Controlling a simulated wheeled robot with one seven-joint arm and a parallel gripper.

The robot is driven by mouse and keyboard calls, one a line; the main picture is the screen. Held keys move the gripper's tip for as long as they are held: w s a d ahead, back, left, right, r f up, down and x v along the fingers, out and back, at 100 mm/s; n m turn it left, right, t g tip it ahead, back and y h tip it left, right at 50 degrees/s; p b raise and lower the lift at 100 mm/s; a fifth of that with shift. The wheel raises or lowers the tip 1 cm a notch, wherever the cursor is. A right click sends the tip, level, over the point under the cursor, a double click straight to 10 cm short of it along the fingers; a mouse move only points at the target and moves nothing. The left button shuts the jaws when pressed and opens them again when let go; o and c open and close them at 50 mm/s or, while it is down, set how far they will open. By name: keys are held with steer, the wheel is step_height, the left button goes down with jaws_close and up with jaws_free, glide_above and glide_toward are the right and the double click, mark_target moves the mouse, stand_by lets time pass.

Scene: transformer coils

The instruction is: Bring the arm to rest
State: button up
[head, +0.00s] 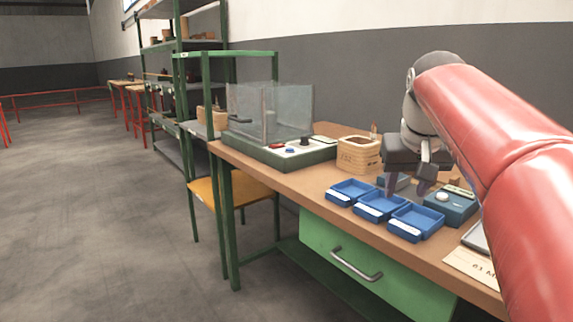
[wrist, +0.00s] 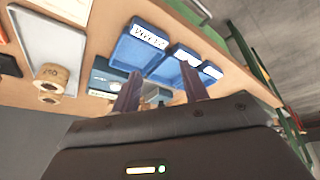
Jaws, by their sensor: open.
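My red arm (head: 490,120) reaches in from the right in the head view. My gripper (head: 408,188) hangs above the workbench, just behind the blue trays. In the wrist view my gripper's two fingers (wrist: 162,88) stand apart with a gap between them and nothing held. Beyond the fingers in that view are a blue tray (wrist: 130,50) with a white label and a blue-grey box (wrist: 100,72). The fingertips look apart from the things below, though the exact height is hard to tell.
Blue trays (head: 382,218) line the front of the wooden bench (head: 275,177). A wooden box (head: 360,153) and a clear-walled device (head: 278,152) stand farther along it. A grey tray (wrist: 45,45) and a spool (wrist: 50,78) show in the wrist view.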

steer(key=s+a+f, duration=0.3)
steer(key=s+f, duration=0.7)
steer(key=s+a+f+t+y, duration=0.1)
steer(key=s+a+f, duration=0.2)
steer(key=s+f, duration=0.8)
steer(key=shift+a+n, duration=0.2)
steer(key=shift+n, duration=0.2)
